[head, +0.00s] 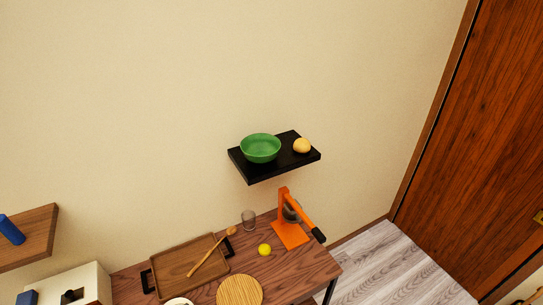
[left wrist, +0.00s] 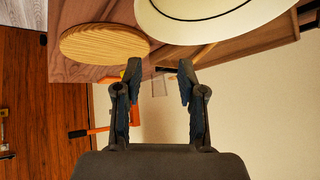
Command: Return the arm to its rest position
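My left gripper (left wrist: 160,68) shows in the left wrist view, its two dark fingers apart with no object held between them. Behind and between the fingers are the pale wall and the table's edge. Neither of my arms shows in the head view, and my right gripper is in neither view.
In the head view, the wooden table (head: 317,267) carries a tray (head: 178,265), an orange press (head: 289,234), a glass (head: 249,220) and a yellow fruit (head: 264,249). A black wall shelf (head: 283,168) holds a green bowl (head: 260,148). A wooden shelf (head: 27,242) is at left.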

